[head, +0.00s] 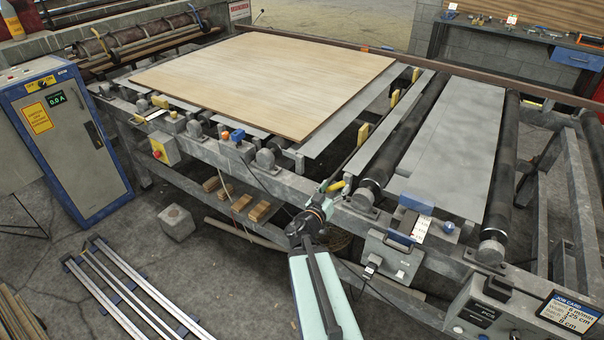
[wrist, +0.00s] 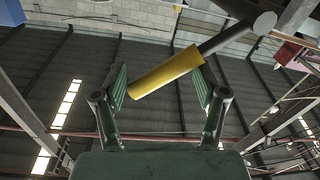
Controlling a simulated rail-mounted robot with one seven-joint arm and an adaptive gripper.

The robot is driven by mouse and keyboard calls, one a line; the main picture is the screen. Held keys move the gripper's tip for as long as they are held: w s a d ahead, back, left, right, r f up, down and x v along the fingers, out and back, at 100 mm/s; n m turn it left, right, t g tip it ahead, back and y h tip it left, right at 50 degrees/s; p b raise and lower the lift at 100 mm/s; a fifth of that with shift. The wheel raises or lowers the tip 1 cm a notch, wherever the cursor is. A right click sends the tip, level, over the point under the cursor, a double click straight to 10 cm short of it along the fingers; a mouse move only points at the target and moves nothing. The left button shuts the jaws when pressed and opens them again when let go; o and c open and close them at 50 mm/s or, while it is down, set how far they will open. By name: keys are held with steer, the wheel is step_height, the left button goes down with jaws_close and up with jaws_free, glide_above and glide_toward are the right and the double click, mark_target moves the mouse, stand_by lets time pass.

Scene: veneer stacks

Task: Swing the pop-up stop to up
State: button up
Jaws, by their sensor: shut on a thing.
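The pop-up stop shows in the head view as yellow pads (head: 363,134) standing in a row along a dark shaft beside the rollers. Its yellow handle (head: 336,187) is at the near end, just at my gripper (head: 327,190). In the wrist view the yellow grip (wrist: 165,73) lies tilted between the two ribbed fingers of my gripper (wrist: 162,84), with a grey rod (wrist: 226,39) running on from it to the upper right. My gripper is shut on this handle. In the head view, my gripper partly hides the lever's near end.
A wide veneer sheet (head: 255,80) lies on the conveyor frame left of the shaft. Dark rollers (head: 405,135) and a grey plate (head: 440,150) lie to the right. A control box (head: 394,256) hangs on the front rail near my arm. Metal rails (head: 130,290) lie on the floor at left.

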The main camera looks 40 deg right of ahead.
steer(key=shift+s+f, duration=0.5)
steer(key=shift+s, duration=0.25)
steer(key=o, duration=0.3)
steer(key=shift+o, duration=0.2)
steer(key=shift+a+r+p, duration=0.1)
steer(key=shift+a+p, duration=0.05)
steer(key=shift+p, duration=0.3)
steer(key=shift+a+p, duration=0.2)
steer(key=shift+p, duration=0.2)
steer(key=shift+s+a+r+p, duration=0.15)
steer(key=shift+a+p, duration=0.25)
steer(key=shift+p, duration=0.2)
steer(key=shift+s+a+r+p, duration=0.1)
steer(key=shift+a+p, duration=0.3)
steer(key=shift+p, duration=0.2)
steer(key=shift+c, duration=0.5)
steer(key=p+v, duration=0.1)
steer(key=p, duration=0.1)
steer(key=p+v, duration=0.1)
steer(key=v, duration=0.1)
steer(key=p+v, duration=0.1)
steer(key=p, duration=0.1)
steer(key=shift+w+a+f+p, duration=0.2)
steer(key=shift+w+a+p, duration=0.05)
steer(key=shift+w+p, duration=0.05)
